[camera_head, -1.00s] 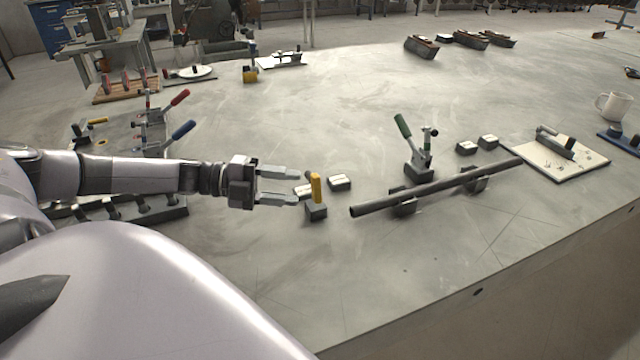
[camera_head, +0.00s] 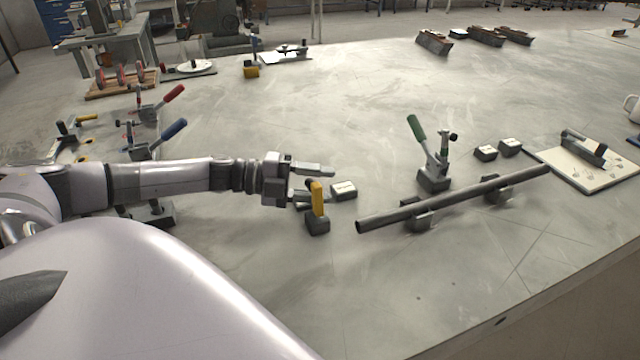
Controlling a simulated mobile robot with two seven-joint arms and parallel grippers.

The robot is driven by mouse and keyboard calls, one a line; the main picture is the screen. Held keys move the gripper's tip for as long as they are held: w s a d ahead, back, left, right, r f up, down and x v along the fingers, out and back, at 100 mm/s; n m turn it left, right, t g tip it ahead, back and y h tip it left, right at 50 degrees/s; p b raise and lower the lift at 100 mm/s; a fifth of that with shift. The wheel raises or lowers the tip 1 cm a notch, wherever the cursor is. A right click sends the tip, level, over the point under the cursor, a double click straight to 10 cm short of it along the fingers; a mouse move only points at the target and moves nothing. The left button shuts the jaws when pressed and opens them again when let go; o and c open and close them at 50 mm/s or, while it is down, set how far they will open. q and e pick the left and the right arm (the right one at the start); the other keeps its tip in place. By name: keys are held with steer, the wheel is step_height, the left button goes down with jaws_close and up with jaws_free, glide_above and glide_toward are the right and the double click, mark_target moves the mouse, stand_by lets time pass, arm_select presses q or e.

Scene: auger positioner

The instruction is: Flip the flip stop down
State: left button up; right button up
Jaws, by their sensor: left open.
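The flip stop is a yellow upright arm (camera_head: 317,196) on a small dark block (camera_head: 317,224), near the middle of the table. It stands up, just short of the left end of a dark round bar. My left gripper (camera_head: 322,184) is open, with its fingers pointing right. The far finger reaches past the yellow arm on its far side. The near finger's tip ends at the yellow arm and is partly hidden by it; I cannot tell if they touch. My right gripper is out of view.
The dark bar (camera_head: 455,202) rests on low supports to the right. A green-handled toggle clamp (camera_head: 432,165) stands behind it. A small pale-topped block (camera_head: 343,191) sits just behind the flip stop. The table in front is clear.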

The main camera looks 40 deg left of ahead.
arm_select(q)
steer(key=shift+w+d, duration=0.15)
steer(key=shift+d, duration=0.05)
jaws_close()
